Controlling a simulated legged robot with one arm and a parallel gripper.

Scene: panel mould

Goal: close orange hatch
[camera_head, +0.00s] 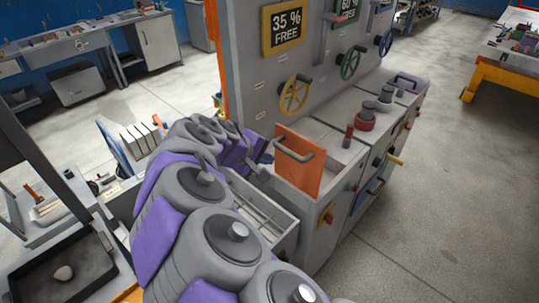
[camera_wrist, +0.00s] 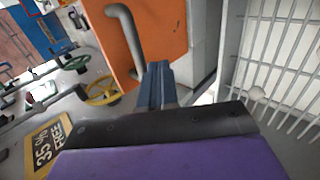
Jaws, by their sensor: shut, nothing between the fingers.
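The orange hatch (camera_head: 305,178) stands raised and open at the near end of the grey panel unit, with a grey bar handle (camera_head: 293,151) on its face. In the wrist view the hatch (camera_wrist: 165,32) and its handle (camera_wrist: 124,38) are just ahead of my gripper (camera_wrist: 156,80). My gripper's blue fingers are together and empty, pointing toward the lower edge of the hatch. In the head view my gripper (camera_head: 262,170) is at the left of the hatch, partly hidden by my arm. I cannot tell whether the fingers touch the hatch.
A yellow valve wheel (camera_head: 294,95) and a green one (camera_head: 350,63) are on the upright panel behind the hatch. A red knob (camera_head: 366,121) stands on the top further right. An open drawer with a wire rack (camera_head: 262,212) is below. Floor at right is clear.

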